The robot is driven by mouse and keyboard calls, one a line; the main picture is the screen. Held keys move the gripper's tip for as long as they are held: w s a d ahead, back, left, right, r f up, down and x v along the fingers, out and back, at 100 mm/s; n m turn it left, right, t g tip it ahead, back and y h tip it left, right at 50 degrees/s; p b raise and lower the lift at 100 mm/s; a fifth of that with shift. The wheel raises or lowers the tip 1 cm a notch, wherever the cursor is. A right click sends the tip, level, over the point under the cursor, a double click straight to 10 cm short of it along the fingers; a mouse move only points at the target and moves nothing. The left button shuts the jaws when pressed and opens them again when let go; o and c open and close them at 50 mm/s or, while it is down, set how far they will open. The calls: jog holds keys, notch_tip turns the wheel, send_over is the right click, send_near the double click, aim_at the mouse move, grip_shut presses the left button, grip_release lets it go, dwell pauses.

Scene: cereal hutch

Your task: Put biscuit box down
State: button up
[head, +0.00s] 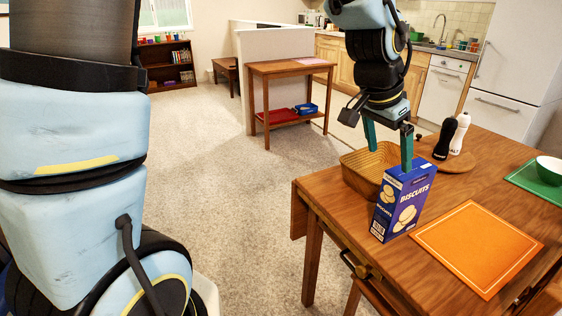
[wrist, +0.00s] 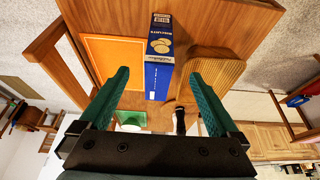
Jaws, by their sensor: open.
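The blue biscuit box (head: 402,201) stands upright on the wooden table (head: 345,207), near its left edge, between a wicker basket and an orange placemat. My gripper (head: 388,152) is above the box in the head view, its green fingers pointing down and apart. One finger overlaps the top of the box in the picture; I cannot tell whether it touches. In the wrist view the box (wrist: 159,58) shows beyond and between the open fingers (wrist: 160,98), with nothing held between the fingertips.
The wicker basket (head: 352,164) is right behind the box. The orange placemat (head: 478,246) lies to its right. Salt and pepper mills (head: 453,136) stand on a round board farther back. A green placemat (head: 538,184) holds a bowl (head: 550,170). A side table (head: 290,70) stands beyond.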

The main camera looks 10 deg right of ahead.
jog(key=w+a+f+n+t+y, duration=0.1)
jog(key=w+a+f+n, duration=0.15)
jog(key=w+a, duration=0.45)
jog(key=w+a+f+n+y, duration=0.1)
jog(key=w+a+n, duration=0.25)
jog(key=a, duration=0.85)
jog(key=s+a+f+n+y, duration=0.1)
jog(key=a+n, duration=0.3)
jog(key=a, duration=0.6)
jog(key=s+a+f+n+y, duration=0.1)
jog(key=a+n, duration=0.3)
jog(key=a, duration=0.6)
jog(key=shift+s+f+g, duration=0.3)
jog(key=shift+s+f, duration=0.05)
jog(key=shift+f, duration=0.05)
jog(key=shift+c, duration=0.3)
